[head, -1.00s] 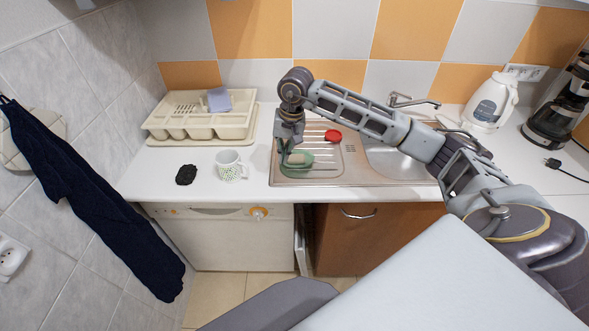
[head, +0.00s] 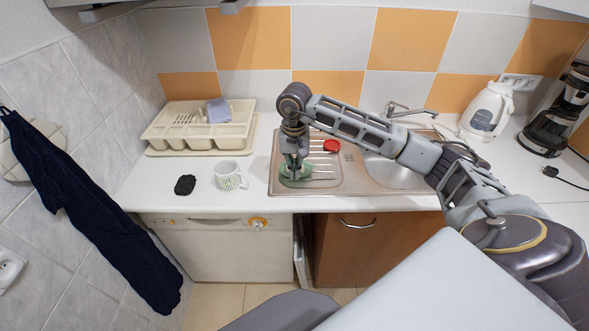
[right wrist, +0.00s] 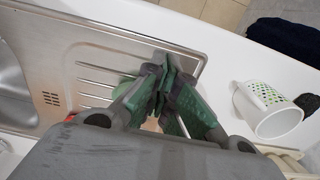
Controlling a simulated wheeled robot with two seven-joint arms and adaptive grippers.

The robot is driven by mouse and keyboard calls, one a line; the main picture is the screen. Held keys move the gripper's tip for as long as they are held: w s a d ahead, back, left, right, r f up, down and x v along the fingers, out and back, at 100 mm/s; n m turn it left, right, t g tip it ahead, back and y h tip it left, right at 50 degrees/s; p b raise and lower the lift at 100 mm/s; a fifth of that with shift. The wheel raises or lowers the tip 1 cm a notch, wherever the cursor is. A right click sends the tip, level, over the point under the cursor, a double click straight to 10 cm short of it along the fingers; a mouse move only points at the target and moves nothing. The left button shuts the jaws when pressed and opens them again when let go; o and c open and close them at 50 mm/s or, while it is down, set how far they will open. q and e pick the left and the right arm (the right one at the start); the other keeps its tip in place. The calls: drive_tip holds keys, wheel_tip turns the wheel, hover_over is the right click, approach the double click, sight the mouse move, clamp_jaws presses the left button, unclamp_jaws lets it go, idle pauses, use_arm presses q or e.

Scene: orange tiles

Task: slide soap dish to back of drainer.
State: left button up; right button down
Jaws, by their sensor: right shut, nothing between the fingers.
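The green soap dish (head: 302,181) lies on the ribbed metal drainer (head: 327,181), left of the sink bowl, near the drainer's front edge. My right gripper (head: 293,172) points down over the dish and hides much of it. In the right wrist view the right gripper's fingers (right wrist: 166,88) are together with nothing held between them. A sliver of the soap dish (right wrist: 124,84) shows beside the fingers there; I cannot tell whether they touch it. My left gripper is not in view.
A red round object (head: 332,146) sits on the drainer behind the dish. A white patterned mug (head: 229,177), a black sponge-like item (head: 185,185) and a cream cutlery tray (head: 165,140) stand left on the counter. The tap (head: 408,108) and white kettle (head: 487,110) are right.

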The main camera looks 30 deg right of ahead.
sight(294, 184)
drive_tip(key=f, duration=0.3)
drive_tip(key=f+p, duration=0.1)
drive_tip(key=f, duration=0.5)
drive_tip(key=shift+w+d+p, duration=0.2)
drive_tip(key=shift+w+p, duration=0.15)
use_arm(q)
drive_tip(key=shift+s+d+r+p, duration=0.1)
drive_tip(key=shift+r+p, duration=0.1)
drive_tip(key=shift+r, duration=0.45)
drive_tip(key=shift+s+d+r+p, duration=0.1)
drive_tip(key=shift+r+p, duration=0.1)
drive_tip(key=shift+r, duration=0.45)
use_arm(e)
drive_tip(key=shift+w+d, duration=0.45)
drive_tip(key=shift+w, duration=0.25)
drive_tip(key=shift+w+d, duration=0.4)
drive_tip(key=shift+w, duration=0.25)
